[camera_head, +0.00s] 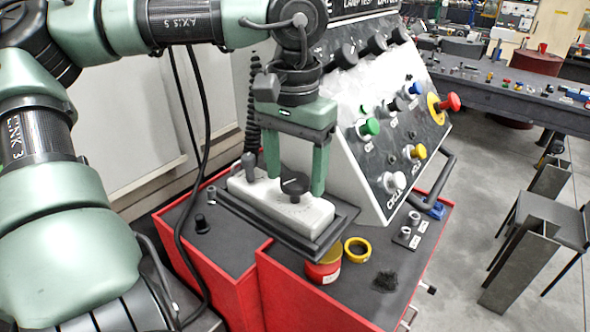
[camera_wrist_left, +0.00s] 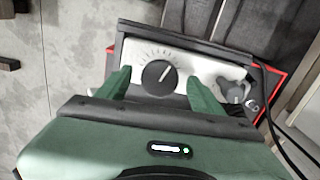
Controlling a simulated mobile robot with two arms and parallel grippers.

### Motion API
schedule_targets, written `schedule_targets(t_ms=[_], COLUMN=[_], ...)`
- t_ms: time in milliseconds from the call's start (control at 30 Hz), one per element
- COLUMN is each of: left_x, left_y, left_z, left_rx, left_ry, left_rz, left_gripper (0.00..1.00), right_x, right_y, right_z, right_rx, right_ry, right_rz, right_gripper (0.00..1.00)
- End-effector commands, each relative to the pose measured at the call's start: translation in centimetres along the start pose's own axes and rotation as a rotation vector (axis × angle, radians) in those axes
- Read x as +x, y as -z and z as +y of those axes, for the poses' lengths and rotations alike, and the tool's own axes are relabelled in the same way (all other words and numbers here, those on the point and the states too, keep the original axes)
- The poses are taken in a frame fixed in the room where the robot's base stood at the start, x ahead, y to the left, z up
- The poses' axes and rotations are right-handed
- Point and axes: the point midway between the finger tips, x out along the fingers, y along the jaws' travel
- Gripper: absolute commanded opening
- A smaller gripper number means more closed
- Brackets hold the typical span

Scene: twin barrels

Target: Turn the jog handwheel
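The jog handwheel (camera_head: 294,185) is a small black round knob with a white pointer line on a pale grey pendant box. In the left wrist view the handwheel (camera_wrist_left: 159,77) lies between the two green fingers. My left gripper (camera_head: 296,180) is open above the box, with one finger on each side of the handwheel and visible gaps to it in the wrist view. The pointer tilts up and to the right there, toward a printed scale. The pendant box (camera_head: 315,215) rests in a dark tray on the red cabinet. My right gripper is not in view.
A sloped control panel (camera_head: 400,140) with colored buttons rises just right of the gripper. A black lever (camera_wrist_left: 235,92) stands on the same box. A dark cable hangs left of the box.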

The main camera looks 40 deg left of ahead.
Motion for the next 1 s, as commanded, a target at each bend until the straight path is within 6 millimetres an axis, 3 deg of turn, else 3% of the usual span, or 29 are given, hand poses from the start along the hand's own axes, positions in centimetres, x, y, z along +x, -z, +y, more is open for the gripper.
schedule_targets(t_ms=[233,633,1000], left_x=[-1.0,-7.1,-7.8], left_y=[0.1,0.0,0.0], left_z=[0.0,0.0,0.0], left_rx=[-0.002,-0.002,0.001], left_ry=[0.001,0.000,0.000], left_rz=[0.002,0.002,0.000], left_gripper=[0.67,0.67,0.67], right_x=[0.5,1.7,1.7], right_y=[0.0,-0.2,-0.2], right_z=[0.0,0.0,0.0], right_rx=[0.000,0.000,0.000], right_ry=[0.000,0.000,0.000], right_rz=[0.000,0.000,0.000], right_gripper=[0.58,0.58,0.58])
